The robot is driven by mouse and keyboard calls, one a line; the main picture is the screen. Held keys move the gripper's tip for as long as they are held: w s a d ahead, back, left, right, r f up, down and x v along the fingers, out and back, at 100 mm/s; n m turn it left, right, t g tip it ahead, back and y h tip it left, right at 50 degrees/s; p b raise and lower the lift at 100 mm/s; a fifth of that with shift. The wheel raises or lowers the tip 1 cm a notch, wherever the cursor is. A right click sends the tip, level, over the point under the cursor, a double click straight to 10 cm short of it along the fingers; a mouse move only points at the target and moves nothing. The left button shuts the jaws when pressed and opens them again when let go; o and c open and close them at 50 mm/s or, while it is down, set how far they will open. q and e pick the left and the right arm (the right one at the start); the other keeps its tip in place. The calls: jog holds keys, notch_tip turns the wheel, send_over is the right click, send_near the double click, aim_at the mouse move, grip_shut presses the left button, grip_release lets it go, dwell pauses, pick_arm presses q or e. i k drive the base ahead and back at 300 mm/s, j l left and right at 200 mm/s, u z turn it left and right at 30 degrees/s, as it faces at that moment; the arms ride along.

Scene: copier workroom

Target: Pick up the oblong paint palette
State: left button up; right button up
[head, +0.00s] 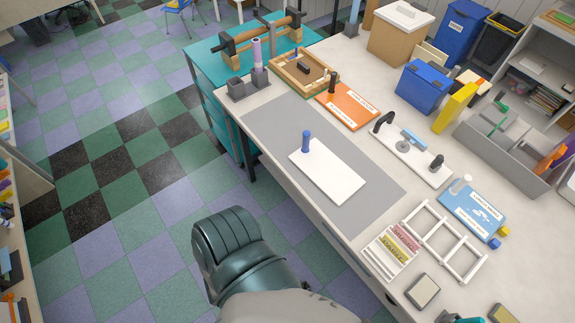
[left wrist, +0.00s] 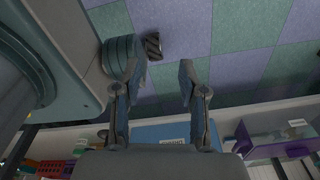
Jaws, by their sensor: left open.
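A white oblong board (head: 335,180) with an upright blue handle (head: 306,141) near its far left edge lies flat on a grey mat on the bench. I cannot tell for sure that it is the oblong paint palette. My left gripper (left wrist: 157,84) is open and empty in the left wrist view, with the checkered floor beyond its fingers. It is away from the board, and its fingers do not show in the head view. My right gripper is not in view.
Around the grey mat (head: 372,202) stand an orange board (head: 350,107), a white tray with black handles (head: 425,167), a blue board (head: 470,214) and a white rack (head: 455,262). A blue box (head: 421,88) stands farther back. The bench's front edge faces open floor.

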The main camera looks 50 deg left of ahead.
aim_at(335, 178)
jog(key=u, duration=1.45)
